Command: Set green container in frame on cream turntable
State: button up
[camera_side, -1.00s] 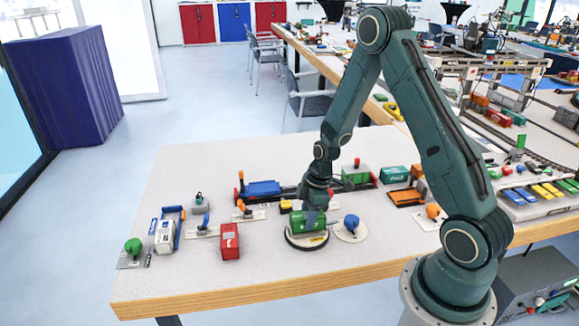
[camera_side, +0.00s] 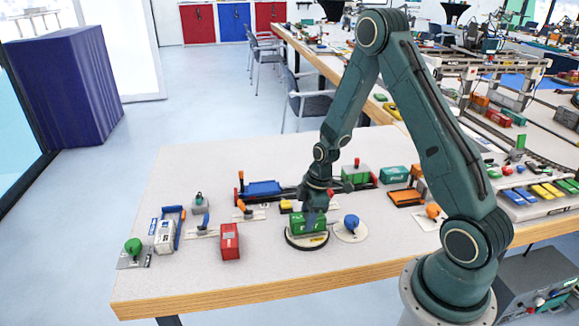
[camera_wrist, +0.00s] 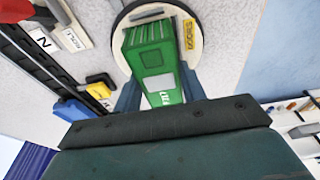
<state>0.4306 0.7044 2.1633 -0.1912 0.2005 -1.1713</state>
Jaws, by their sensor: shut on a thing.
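The green container (camera_side: 300,224) is at the cream turntable (camera_side: 307,242), a round cream disc with a dark rim. In the wrist view the green container (camera_wrist: 154,60) lies over the turntable (camera_wrist: 191,25), whose label and a grey bar show beside it. My gripper (camera_side: 311,219) points down with its fingers on both sides of the container. It is shut on the container, and the fingers also show in the wrist view (camera_wrist: 158,92). I cannot tell whether the container touches the disc. The frame is hard to make out under the container.
A round cream plate with a blue knob (camera_side: 351,223) stands close on the right. A red container (camera_side: 230,241) stands to the left. Behind is a dark rail with a blue block (camera_side: 262,188) and another green container (camera_side: 355,175). The front tabletop is clear.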

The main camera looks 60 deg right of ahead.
jog(key=shift+f, duration=0.35)
dwell(0.5)
jog(key=o, duration=1)
jog(key=shift+r, duration=0.1)
jog(key=shift+r, duration=3.4)
